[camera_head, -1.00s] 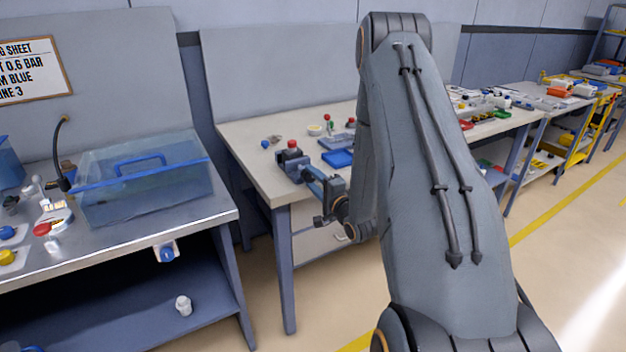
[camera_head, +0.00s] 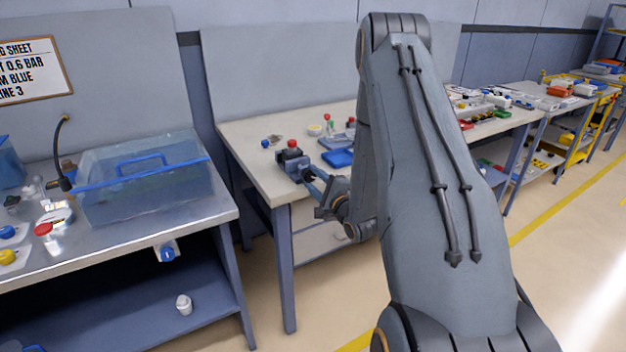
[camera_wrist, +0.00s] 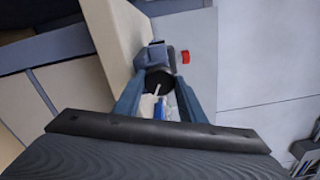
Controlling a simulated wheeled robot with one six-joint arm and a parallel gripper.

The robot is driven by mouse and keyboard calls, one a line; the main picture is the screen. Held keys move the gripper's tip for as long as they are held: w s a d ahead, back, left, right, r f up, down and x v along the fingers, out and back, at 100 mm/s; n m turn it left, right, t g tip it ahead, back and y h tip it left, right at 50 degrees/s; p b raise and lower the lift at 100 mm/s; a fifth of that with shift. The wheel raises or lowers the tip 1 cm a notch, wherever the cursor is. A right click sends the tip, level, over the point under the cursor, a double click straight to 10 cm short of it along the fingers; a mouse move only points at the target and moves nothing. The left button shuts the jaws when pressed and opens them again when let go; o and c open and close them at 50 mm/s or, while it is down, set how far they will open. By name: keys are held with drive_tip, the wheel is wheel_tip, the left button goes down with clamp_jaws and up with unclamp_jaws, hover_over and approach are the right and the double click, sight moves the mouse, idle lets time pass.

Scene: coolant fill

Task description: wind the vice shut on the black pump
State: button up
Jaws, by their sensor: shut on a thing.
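The blue-grey vice (camera_head: 297,167) stands at the front edge of the middle bench; it also shows beyond my fingers in the wrist view (camera_wrist: 150,60). The black pump (camera_head: 290,155) with a red cap sits at the vice; in the wrist view the red cap (camera_wrist: 185,57) shows to the right of the vice. I cannot tell whether the jaws touch the pump. My gripper (camera_head: 314,180) is at the vice's near side. In the wrist view my gripper (camera_wrist: 162,85) is shut on the vice handle, a dark round part (camera_wrist: 161,81) with a pale bar.
A blue tray (camera_head: 338,158) and several small coloured parts lie behind the vice. A clear blue-rimmed tank (camera_head: 145,180) stands on the metal bench at left. My arm hides much of the middle bench's right side. Floor is open in front of the benches.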

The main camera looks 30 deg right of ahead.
drive_tip(key=o, duration=1)
drive_tip(key=shift+o, duration=0.2)
drive_tip(key=shift+f, duration=0.1)
